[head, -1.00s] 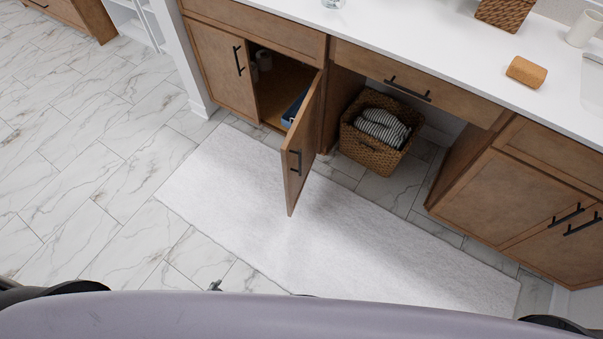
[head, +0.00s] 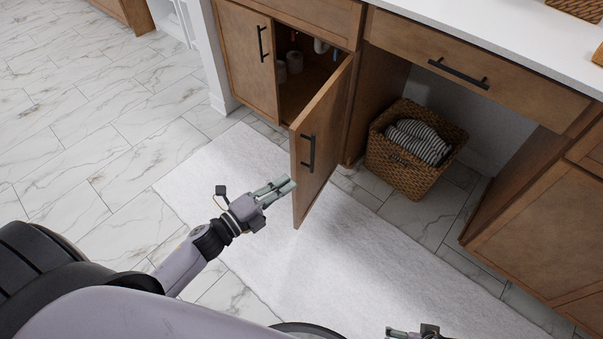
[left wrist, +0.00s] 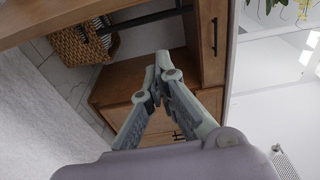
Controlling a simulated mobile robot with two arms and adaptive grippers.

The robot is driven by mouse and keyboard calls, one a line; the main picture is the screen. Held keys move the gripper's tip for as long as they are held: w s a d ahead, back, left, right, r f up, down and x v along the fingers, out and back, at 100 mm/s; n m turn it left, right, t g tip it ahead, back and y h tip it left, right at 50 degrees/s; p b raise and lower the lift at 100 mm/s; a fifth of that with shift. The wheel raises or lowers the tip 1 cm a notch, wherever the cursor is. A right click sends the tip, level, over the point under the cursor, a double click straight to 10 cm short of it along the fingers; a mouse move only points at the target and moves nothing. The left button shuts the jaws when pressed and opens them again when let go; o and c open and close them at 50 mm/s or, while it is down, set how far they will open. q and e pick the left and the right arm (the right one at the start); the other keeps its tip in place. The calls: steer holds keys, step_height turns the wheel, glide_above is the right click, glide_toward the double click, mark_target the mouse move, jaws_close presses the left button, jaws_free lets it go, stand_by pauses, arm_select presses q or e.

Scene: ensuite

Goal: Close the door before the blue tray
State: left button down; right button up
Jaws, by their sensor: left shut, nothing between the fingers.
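The wooden cabinet door (head: 322,145) with a black bar handle (head: 308,153) stands open in the head view, swung out over the white mat. The blue tray is hidden from view now. My left gripper (head: 288,184) is shut and empty, its fingertips close to the door's free edge, below and left of the handle; I cannot tell whether they touch it. In the left wrist view its closed fingers (left wrist: 158,75) point up at woodwork. My right gripper (head: 392,331) shows only in part at the bottom edge, its jaws unclear.
Paper rolls (head: 288,66) stand inside the open cabinet. A wicker basket (head: 398,175) with striped towels sits in the open bay right of the door. The left cabinet door (head: 243,60) is closed. The white mat (head: 330,255) and tiled floor are clear around the open door.

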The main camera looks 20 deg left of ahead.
mark_target(298, 159)
arm_select(q)
steer(key=w, duration=0.9)
steer(key=shift+w+d+b, duration=0.15)
steer(key=shift+b, duration=0.25)
arm_select(e)
steer(key=r, duration=0.3)
steer(key=shift+w+r, duration=0.2)
steer(key=shift+s+f, duration=0.1)
